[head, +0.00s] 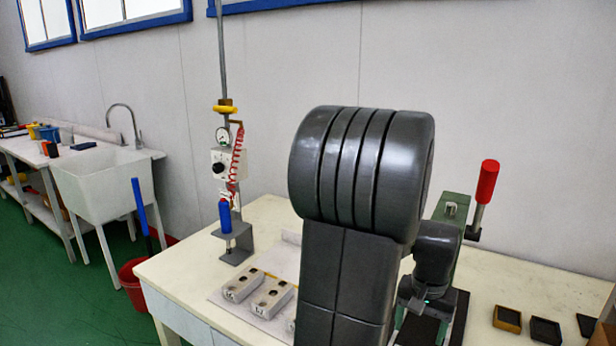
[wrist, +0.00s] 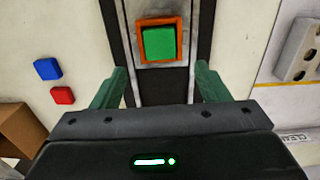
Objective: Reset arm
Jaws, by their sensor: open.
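My gripper (wrist: 161,82) shows in the wrist view with its two green fingers spread wide apart and nothing between them. Beyond the fingertips is a green square piece (wrist: 159,44) set in an orange frame (wrist: 142,56). It sits on a dark and silver fixture; I cannot tell whether the fingers touch it. In the head view my large dark arm link stands in the middle and hides part of the table. The press (head: 455,208) with a red handle (head: 487,181) stands behind my wrist; the fingers cannot be made out there.
Grey mould blocks (head: 243,286) lie on the white table (head: 195,266), near a dispensing stand (head: 237,243). Small dark trays (head: 545,333) lie at the right. The wrist view shows a blue block (wrist: 47,69), a red block (wrist: 63,96) and a brown box (wrist: 20,128).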

